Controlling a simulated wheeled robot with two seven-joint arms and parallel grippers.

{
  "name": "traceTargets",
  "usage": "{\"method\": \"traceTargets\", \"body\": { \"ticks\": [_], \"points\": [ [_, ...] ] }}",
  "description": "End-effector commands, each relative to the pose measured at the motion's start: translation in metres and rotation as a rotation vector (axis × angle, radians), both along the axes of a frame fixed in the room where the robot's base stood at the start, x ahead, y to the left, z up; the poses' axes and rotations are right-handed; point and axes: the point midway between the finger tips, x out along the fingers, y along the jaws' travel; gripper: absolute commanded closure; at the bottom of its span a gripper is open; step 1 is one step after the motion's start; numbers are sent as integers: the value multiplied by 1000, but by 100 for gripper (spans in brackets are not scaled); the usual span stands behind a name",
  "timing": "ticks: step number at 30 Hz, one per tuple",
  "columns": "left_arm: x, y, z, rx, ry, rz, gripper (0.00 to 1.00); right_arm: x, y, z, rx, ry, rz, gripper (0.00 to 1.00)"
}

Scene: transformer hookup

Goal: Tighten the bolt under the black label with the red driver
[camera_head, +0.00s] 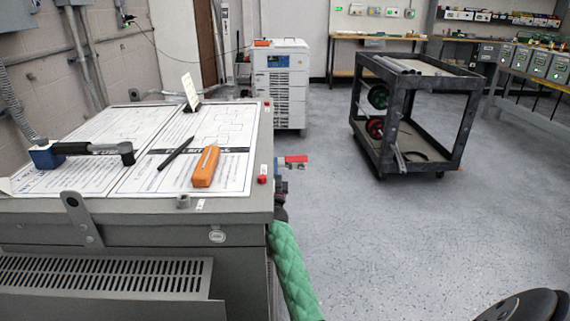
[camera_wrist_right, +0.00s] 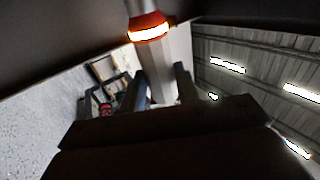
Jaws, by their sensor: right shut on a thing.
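In the right wrist view my right gripper (camera_wrist_right: 162,85) is shut on the driver (camera_wrist_right: 153,68), which has a pale faceted handle and a bright red-orange collar. My left gripper is not in view.
On the cabinet top lie printed sheets, an orange tool (camera_head: 206,167), a black pen (camera_head: 176,153) and a blue-and-black tool (camera_head: 85,150). A green quilted cover (camera_head: 292,270) hangs at its right side. A black cart (camera_head: 415,115) stands farther back. The floor between is clear.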

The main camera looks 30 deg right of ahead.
Motion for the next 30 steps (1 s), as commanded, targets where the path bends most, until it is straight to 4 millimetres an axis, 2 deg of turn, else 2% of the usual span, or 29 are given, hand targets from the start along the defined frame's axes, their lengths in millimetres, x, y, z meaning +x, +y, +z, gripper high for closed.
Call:
{"method": "traceTargets", "body": {
  "ticks": [8,30],
  "points": [
    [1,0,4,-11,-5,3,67,-1,-2,2,-1,-1,1,100],
    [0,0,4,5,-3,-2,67,-16,-26,1,-1,0,-1,100]
  ]
}}
